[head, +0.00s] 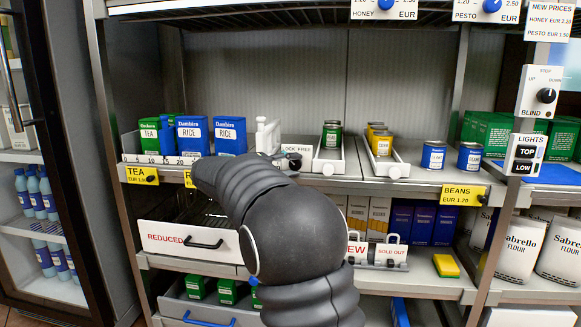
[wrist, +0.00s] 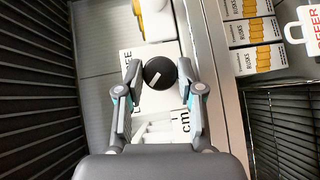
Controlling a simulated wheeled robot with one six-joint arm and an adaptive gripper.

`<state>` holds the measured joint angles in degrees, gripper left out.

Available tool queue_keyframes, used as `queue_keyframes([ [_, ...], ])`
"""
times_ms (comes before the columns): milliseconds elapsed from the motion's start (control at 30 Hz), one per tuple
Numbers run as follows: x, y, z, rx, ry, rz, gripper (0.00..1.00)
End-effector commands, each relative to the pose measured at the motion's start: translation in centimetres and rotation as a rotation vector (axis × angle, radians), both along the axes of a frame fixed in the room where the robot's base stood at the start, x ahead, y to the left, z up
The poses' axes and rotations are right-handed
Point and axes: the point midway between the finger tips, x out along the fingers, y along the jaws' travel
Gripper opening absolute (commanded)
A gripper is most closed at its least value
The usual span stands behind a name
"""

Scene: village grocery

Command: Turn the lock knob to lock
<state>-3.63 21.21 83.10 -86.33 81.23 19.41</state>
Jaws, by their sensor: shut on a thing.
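The lock knob (wrist: 160,72) is a round black knob with a short white pointer line, set on a white plate (wrist: 130,58). In the wrist view the pointer lies slantwise across the knob. My gripper (wrist: 159,80) has one finger on each side of the knob and is shut on it. In the head view the plate (head: 297,149), with the words LOCK FREE partly visible, stands on the shelf edge just right of my arm. The knob shows there as a dark spot (head: 295,163). My arm hides the gripper in that view.
Blue rice boxes (head: 230,135) stand left of the plate, beside a white dispenser (head: 267,136). White trays with cans (head: 331,136) stand to its right. Below are a REDUCED drawer (head: 168,238) and a shelf with SOLD OUT tags (head: 391,253). Rusks boxes (wrist: 250,32) show in the wrist view.

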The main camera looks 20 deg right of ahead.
Motion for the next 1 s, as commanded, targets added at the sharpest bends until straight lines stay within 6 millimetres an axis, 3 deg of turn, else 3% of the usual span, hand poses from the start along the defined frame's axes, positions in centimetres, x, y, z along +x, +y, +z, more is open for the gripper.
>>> queue_keyframes([
  [233,0.0,0.0,0.0,0.001,0.002,0.000,0.02],
  [267,0.0,0.0,0.0,0.001,0.002,0.000,0.42],
  [333,0.0,0.0,0.0,0.001,0.001,0.000,0.59],
  [367,0.0,0.0,0.0,0.001,0.001,0.000,0.62],
  [733,-0.1,0.4,0.0,0.001,0.000,0.001,0.62],
  [867,-0.3,1.9,0.2,0.002,0.000,0.003,0.62],
  [1000,-0.8,4.6,0.4,0.002,0.000,0.004,0.62],
])
